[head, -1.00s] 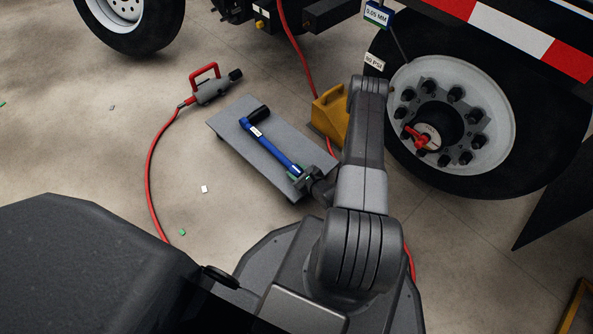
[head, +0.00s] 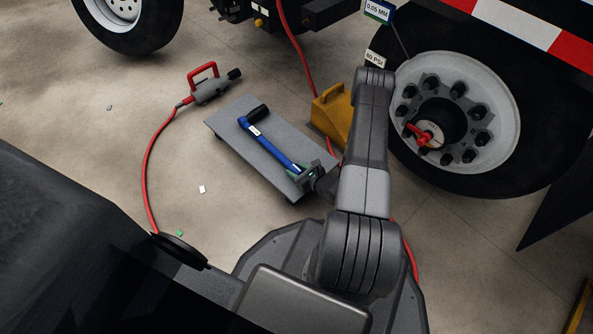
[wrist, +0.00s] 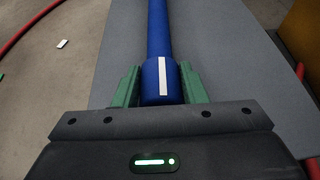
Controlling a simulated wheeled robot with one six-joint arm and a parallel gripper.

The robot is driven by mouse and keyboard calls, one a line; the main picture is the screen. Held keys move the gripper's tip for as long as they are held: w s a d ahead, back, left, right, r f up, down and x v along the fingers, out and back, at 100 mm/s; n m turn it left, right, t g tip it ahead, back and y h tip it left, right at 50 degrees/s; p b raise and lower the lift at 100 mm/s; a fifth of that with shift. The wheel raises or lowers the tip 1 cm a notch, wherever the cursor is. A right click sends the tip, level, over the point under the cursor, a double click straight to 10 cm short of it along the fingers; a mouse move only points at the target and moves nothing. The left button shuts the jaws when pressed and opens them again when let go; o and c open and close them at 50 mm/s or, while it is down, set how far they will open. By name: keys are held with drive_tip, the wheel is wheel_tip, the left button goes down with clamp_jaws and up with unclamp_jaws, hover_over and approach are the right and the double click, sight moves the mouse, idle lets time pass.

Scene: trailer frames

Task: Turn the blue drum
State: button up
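A blue tool with a long blue shaft (head: 266,146) and a black head lies on a grey board (head: 226,126) in the head view. At its near end is the blue drum (wrist: 153,86), which bears a white line and shows in the wrist view. My gripper (wrist: 161,84) has one green finger on each side of the drum. Both fingers appear to touch its sides, so it looks shut on it. In the head view my gripper (head: 306,172) is at the board's near right end, and my wrist partly hides the drum.
A yellow wheel chock (head: 332,110) stands just right of the board. A truck wheel (head: 455,110) is further right. A grey tool with a red handle (head: 207,85) and red hose lies left. Small scraps lie on the floor.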

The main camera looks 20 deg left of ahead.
drive_tip(key=shift+o, duration=0.7)
drive_tip(key=shift+s+d+r, duration=0.1)
drive_tip(key=shift+d+r, duration=0.05)
drive_tip(key=shift+d, duration=0.1)
drive_tip(key=p+v, duration=0.4)
drive_tip(key=v, duration=0.9)
drive_tip(key=shift+s, duration=0.1)
drive_tip(key=b+x, duration=0.3)
drive_tip(key=x, duration=0.9)
drive_tip(key=shift+a+b, duration=0.2)
drive_tip(key=shift+b, duration=0.2)
drive_tip(key=shift+w+a+f, duration=0.35)
drive_tip(key=shift+a, duration=0.15)
